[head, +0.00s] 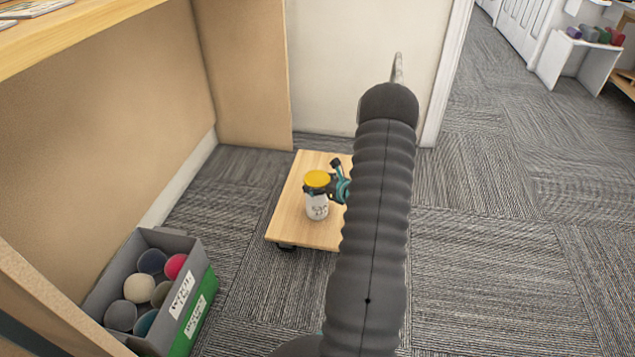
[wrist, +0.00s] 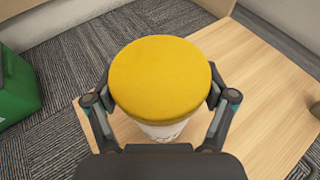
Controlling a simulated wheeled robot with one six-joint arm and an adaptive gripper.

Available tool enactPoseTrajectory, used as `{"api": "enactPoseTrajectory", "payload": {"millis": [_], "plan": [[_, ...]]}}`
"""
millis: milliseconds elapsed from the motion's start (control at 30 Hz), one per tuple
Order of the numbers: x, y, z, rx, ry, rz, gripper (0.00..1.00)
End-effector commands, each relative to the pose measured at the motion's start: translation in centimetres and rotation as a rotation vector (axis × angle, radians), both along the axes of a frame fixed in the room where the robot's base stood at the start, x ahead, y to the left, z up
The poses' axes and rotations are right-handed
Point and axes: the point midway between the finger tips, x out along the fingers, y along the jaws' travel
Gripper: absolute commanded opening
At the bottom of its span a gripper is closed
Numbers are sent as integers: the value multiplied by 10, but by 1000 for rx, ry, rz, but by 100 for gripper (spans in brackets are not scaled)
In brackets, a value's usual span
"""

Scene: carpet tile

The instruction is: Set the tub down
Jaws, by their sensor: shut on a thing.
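The tub (head: 317,206) is white with dark print and a yellow lid (head: 317,179). In the head view it is upright over a low wooden platform (head: 283,220); I cannot tell whether its base touches the wood. My gripper (head: 318,188) is shut on the tub, its fingers on both sides just below the lid. In the wrist view the yellow lid (wrist: 160,78) fills the middle and hides most of the tub's body (wrist: 165,131). My arm covers the right part of the platform in the head view.
A grey and green box (head: 199,303) with several coloured round items stands on the carpet at lower left. A tan panel and a white wall (head: 345,65) are behind the platform. Open carpet (head: 500,250) lies to the right. A wooden shelf edge (head: 70,38) crosses the upper left.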

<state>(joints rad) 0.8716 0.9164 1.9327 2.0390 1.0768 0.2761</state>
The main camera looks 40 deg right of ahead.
Motion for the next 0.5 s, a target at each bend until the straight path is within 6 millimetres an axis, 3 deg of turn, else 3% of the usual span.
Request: {"api": "enactPoseTrajectory", "payload": {"millis": [33, 67, 100, 133, 500], "plan": [[1, -1, 1, -2, -6, 0, 13], [0, 0, -2, 0, 0, 0, 85], [0, 0, -1, 0, 0, 0, 95], [0, 0, -1, 0, 1, 0, 100], [0, 0, 0, 0, 0, 0, 100]]}}
